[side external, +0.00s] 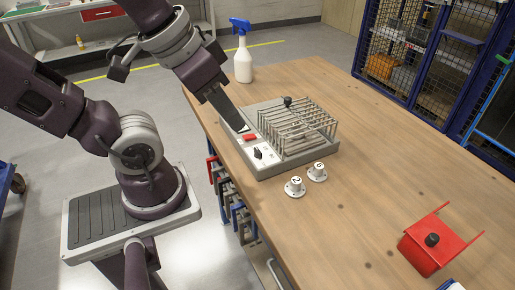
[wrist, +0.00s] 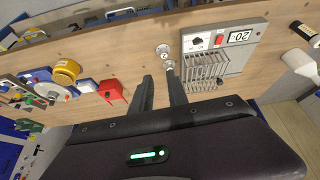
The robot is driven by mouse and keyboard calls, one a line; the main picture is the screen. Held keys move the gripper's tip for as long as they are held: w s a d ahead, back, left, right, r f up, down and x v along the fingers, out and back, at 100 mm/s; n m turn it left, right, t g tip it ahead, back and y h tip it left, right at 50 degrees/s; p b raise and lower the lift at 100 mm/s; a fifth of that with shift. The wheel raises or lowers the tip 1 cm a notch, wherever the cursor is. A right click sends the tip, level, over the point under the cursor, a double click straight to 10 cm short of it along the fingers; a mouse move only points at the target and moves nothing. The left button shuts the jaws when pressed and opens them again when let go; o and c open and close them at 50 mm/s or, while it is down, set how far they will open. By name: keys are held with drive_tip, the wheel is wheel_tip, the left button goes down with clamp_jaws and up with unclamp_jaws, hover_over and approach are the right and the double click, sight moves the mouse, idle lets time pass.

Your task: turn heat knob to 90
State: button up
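A grey jig (side external: 262,170) stands on the wooden table with a black heat knob (side external: 258,153) at its near left corner. In the wrist view the knob (wrist: 198,41) sits on a white panel, beside a small red part (wrist: 219,40) and a display (wrist: 240,37) whose digits look like 20, seen upside down. Its pointer angle is too small to read. My gripper (side external: 242,128) shows over the jig's left side in the side view, its tips dark against the panel. In the wrist view my gripper (wrist: 160,76) has its two fingers apart with nothing between them, away from the knob.
A wire rack (side external: 300,130) with a black-ended lever (side external: 287,101) covers the jig's right part. Two loose white numbered dials (side external: 295,187) (side external: 317,171) stand in front. A red bracket (side external: 428,245) is at the right, a spray bottle (side external: 243,62) behind.

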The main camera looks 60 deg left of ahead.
drive_tip(key=shift+o, duration=0.6)
drive_tip(key=w+a+f+n+g+y, duration=0.1)
drive_tip(key=w+a+f+n+g, duration=0.1)
drive_tip(key=w+n, duration=0.4)
drive_tip(key=shift+a+f, duration=0.65)
drive_tip(key=shift+a, duration=0.45)
drive_tip(key=n+g+h, duration=0.1)
drive_tip(key=n+g, duration=0.2)
drive_tip(key=n, duration=0.8)
hover_over(258, 150)
wheel_tip(258, 150, down, 12)
drive_tip(key=shift+f, duration=0.15)
wheel_tip(258, 150, down, 7)
drive_tip(key=shift+r, duration=0.1)
clamp_jaws()
